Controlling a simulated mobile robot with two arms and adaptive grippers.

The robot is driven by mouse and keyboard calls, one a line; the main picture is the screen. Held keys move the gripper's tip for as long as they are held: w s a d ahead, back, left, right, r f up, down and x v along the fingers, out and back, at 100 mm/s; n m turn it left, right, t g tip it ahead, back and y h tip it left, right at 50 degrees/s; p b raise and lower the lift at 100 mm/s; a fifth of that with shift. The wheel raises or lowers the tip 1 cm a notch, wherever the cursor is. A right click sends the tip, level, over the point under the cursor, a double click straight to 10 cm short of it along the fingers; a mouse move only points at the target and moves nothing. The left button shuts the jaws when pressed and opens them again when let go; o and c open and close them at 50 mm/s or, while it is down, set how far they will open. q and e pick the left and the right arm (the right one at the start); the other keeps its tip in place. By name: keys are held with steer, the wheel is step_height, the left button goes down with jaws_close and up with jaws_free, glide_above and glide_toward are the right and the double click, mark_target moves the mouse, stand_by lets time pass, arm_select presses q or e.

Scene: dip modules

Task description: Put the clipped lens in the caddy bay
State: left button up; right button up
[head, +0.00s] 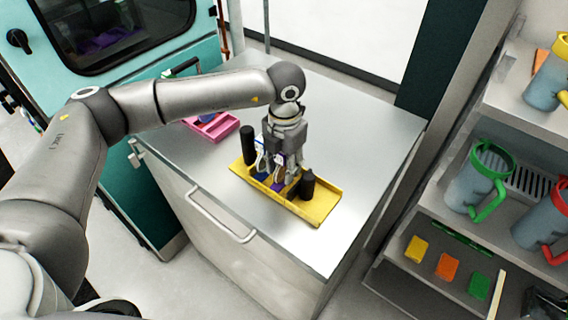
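My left gripper (279,168) points straight down over a long yellow tray (322,208) on the metal worktop. Its fingertips are low among small blue (259,177) and purple (277,187) pieces in the tray. I cannot tell whether the fingers hold one of them, and I cannot make out which piece is the clipped lens. A black upright cylinder (248,146) stands at the tray's left end, and a black bottle-like piece (307,185) stands right of the gripper. A pink compartmented holder (216,128) lies behind and left of the tray. My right gripper is out of view.
The metal worktop (365,125) is clear behind and right of the tray. A teal machine (185,45) with a dark window stands at the back left. Shelves at the right hold jugs (474,186) and small yellow (416,249), orange (448,266) and green (479,286) blocks.

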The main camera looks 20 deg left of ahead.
arm_select(q)
steer(key=shift+r, duration=0.35)
step_height(320, 180, up, 11)
steer(key=b, duration=0.4)
steer(key=shift+w+f, duration=0.1)
steer(key=shift+f, duration=0.05)
steer(key=shift+r, duration=0.45)
steer(key=shift+f, duration=0.1)
